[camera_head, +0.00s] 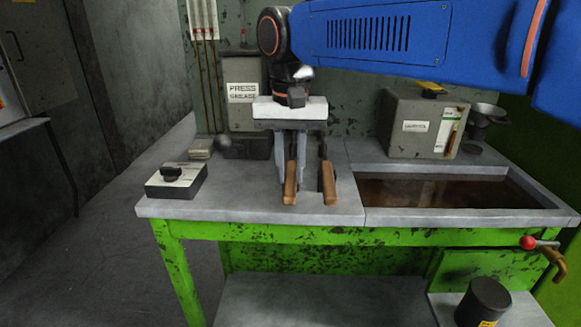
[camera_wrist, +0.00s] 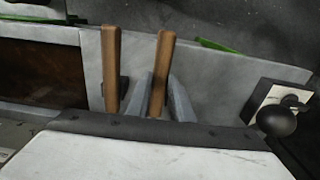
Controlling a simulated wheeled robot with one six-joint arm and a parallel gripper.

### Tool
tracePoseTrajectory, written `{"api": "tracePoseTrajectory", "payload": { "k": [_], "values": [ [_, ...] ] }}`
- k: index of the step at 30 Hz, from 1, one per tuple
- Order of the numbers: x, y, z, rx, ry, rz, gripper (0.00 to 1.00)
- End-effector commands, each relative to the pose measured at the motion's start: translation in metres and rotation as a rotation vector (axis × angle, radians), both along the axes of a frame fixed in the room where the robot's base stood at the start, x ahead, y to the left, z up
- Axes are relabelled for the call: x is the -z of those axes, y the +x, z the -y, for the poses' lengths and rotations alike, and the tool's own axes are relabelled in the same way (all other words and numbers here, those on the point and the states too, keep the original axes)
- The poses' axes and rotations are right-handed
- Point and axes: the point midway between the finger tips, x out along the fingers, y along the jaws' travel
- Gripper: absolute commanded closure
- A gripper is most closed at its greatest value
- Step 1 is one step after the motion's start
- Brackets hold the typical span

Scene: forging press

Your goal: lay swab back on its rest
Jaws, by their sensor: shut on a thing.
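My gripper (camera_head: 291,178) points down over the grey bench top, its two grey fingers closed around a wooden handle (camera_head: 291,183), which I take to be the swab's. In the wrist view my gripper (camera_wrist: 160,103) has this handle (camera_wrist: 161,65) between its fingers. The handle is low at the bench; I cannot tell whether it touches it. The swab's far end is hidden behind my gripper. A second wooden handle (camera_head: 328,184) lies close on the right, roughly parallel, with dark parts behind it. I cannot make out the rest clearly.
A black box with a knob (camera_head: 176,181) sits at the bench's left. The press grease box (camera_head: 241,105) stands at the back. A sunken tank (camera_head: 450,194) and a grey box (camera_head: 415,128) are on the right.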

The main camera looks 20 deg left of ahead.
Motion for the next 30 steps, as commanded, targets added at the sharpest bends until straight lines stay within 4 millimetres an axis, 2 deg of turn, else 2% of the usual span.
{"api": "tracePoseTrajectory", "payload": {
  "k": [1, 2, 4, 13, 17, 23, 30],
  "values": [
    [0.000, 0.000, 0.000, 0.000, 0.000, 0.001, 1.00],
    [0.000, 0.000, 0.000, 0.000, 0.000, 0.001, 0.75],
    [0.000, 0.000, 0.000, 0.000, 0.000, 0.001, 0.58],
    [0.000, 0.000, 0.000, 0.000, 0.000, 0.000, 0.58],
    [-0.007, 0.000, 0.000, 0.000, 0.001, 0.001, 0.58],
    [-0.038, -0.001, -0.001, 0.000, 0.003, 0.002, 0.58],
    [-0.086, -0.002, 0.000, 0.000, 0.003, 0.002, 0.58]
  ]
}}
